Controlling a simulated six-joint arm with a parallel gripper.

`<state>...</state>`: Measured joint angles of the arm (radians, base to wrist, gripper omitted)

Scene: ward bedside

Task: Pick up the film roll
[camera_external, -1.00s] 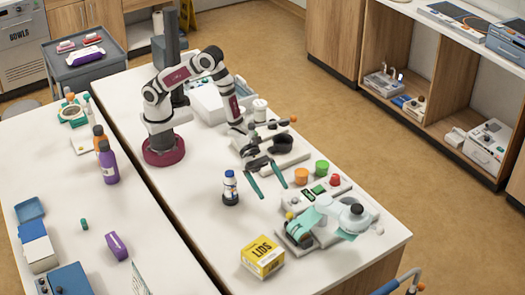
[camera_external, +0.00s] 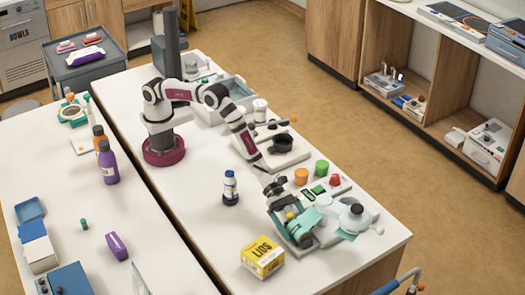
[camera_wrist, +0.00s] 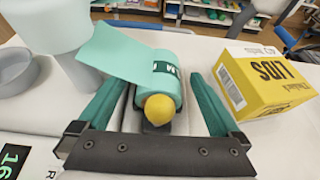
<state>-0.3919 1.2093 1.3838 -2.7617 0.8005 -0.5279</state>
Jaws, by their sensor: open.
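The film roll is teal with a dark printed band and sits on the machine with a yellow knob at its near end. In the wrist view the film roll (camera_wrist: 165,72) lies ahead between my fingers, with a loose sheet running off to the upper left. In the external view the film roll (camera_external: 309,217) is at the table's right part, partly hidden by my gripper (camera_external: 289,216). My gripper (camera_wrist: 158,84) is open, one teal finger on each side of the roll. I cannot tell whether either finger touches it.
A yellow LIDS box (camera_external: 262,256) stands close by, right of my fingers in the wrist view (camera_wrist: 262,85). A blue-capped bottle (camera_external: 230,188) stands to the left.

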